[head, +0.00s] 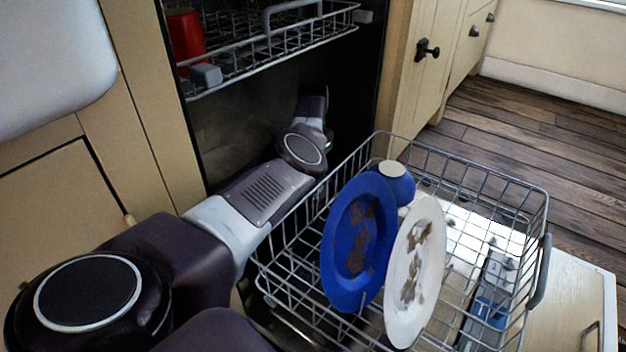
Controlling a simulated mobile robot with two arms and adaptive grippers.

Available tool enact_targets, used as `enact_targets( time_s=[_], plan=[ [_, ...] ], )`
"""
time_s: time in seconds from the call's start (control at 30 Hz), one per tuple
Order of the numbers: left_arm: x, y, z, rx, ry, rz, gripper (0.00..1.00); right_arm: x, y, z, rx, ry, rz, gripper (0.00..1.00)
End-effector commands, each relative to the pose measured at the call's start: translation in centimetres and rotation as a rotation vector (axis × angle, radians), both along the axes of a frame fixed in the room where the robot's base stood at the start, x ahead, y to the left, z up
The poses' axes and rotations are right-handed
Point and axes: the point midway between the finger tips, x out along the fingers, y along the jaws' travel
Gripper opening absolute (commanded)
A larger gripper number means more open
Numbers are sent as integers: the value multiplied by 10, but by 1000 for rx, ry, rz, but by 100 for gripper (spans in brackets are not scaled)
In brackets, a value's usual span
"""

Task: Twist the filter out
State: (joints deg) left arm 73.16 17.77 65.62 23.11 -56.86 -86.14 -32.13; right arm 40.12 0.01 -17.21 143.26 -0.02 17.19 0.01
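The filter does not show in this view; the dishwasher floor is hidden behind my arm and the lower rack. My arm from the left reaches into the open dishwasher (240,125), and its wrist is inside, behind the lower rack. The fingers of my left gripper cannot be seen. My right gripper is not in view.
The lower rack (468,165) is pulled out over the open door (565,290). It holds a soiled blue plate (345,240), a soiled white plate (415,270) and a blue cup (398,182). Above, the upper rack (275,50) holds a red cup (185,35). Wooden floor (540,140) lies clear at right.

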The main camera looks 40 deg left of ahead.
Motion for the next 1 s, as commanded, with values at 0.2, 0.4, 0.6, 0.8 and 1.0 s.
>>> enact_targets(
  time_s=[0.2, 0.4, 0.6, 0.8, 1.0],
  plan=[
    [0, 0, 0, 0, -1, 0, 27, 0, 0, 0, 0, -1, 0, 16],
    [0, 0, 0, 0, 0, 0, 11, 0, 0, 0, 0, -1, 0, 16],
    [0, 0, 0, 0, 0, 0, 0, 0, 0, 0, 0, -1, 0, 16],
    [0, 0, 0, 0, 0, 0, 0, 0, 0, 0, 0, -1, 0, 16],
    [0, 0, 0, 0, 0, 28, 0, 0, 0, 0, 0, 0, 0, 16]
  ],
)
